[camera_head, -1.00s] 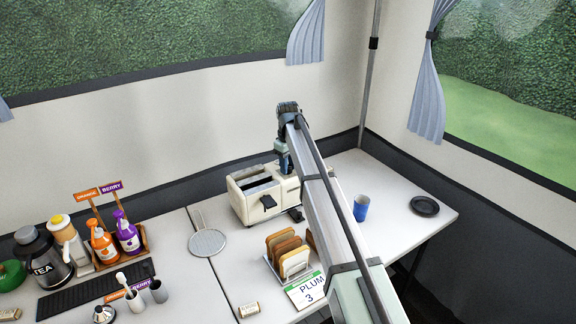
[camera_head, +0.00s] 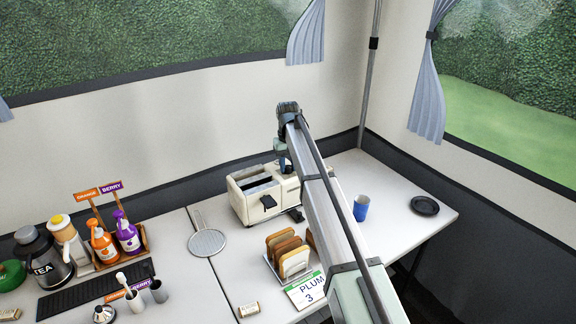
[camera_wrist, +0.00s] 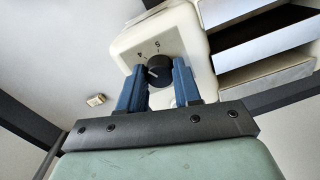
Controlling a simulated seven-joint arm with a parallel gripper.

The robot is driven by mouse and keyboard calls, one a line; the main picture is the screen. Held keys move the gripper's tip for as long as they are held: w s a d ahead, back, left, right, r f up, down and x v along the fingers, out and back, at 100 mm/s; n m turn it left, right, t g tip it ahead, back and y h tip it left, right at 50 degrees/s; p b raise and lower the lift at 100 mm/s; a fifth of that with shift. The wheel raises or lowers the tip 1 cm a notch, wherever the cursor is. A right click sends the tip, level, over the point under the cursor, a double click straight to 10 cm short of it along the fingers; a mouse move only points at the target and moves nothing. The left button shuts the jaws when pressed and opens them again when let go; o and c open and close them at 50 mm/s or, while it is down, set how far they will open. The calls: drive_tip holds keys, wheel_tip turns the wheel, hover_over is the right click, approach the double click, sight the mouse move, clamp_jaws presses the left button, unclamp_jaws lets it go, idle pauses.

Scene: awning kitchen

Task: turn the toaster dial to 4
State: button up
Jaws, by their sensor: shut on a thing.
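The cream toaster (camera_head: 240,200) stands on the white table, with two slots and a black lever on its front. In the wrist view its cream end (camera_wrist: 135,42) carries a round black dial (camera_wrist: 160,66), with the figures 4 and 5 printed beside it. A pale mark shows on the dial's left side, below the 4; whether it lines up exactly is hard to tell. My gripper (camera_wrist: 159,72) has its two blue fingers on either side of the dial, shut on it. In the head view my arm hides the dial and fingertips.
A rack of bread slices (camera_head: 290,256) and a PLUM 3 card (camera_head: 306,291) are in front of the toaster. A blue cup (camera_head: 361,210) and black plate (camera_head: 425,206) are right of my arm. A round strainer (camera_head: 207,243) lies left of the toaster.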

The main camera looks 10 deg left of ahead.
sight(288, 167)
drive_tip(key=o, duration=1)
drive_tip(key=shift+o, duration=0.2)
wheel_tip(288, 167, up, 14)
drive_tip(key=shift+f, duration=0.1)
idle(0.3)
